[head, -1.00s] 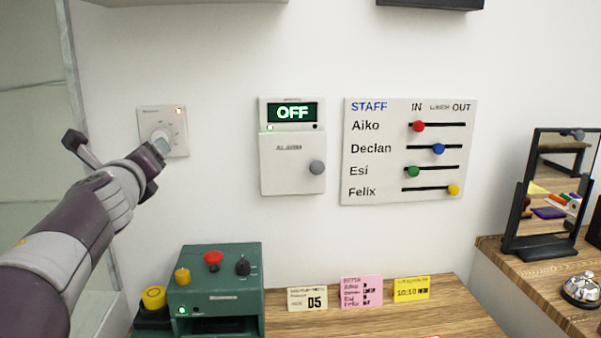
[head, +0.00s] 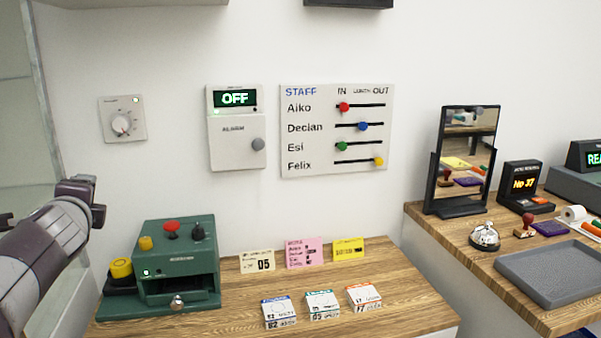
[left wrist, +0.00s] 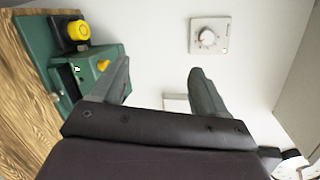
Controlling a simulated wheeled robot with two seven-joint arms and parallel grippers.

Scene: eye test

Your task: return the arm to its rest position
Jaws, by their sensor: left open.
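My left gripper shows in the left wrist view (left wrist: 158,88) with its two fingers wide apart and nothing between them. In the head view my left arm comes in at the lower left, and part of the left gripper (head: 50,202) shows near the left edge, left of and above the green machine. It is apart from the wall dial (head: 123,120). The dial also shows in the left wrist view (left wrist: 209,36), beyond the fingers. Its small light is green. My right gripper is in neither view.
The green machine (head: 178,258) stands on the wooden desk (head: 390,290) near the arm, with a yellow button (head: 121,267) beside it. Cards and small boxes stand on the desk. A grey tray (head: 520,265) lies on the right counter. The wall holds an alarm box (head: 235,145) and staff board (head: 300,150).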

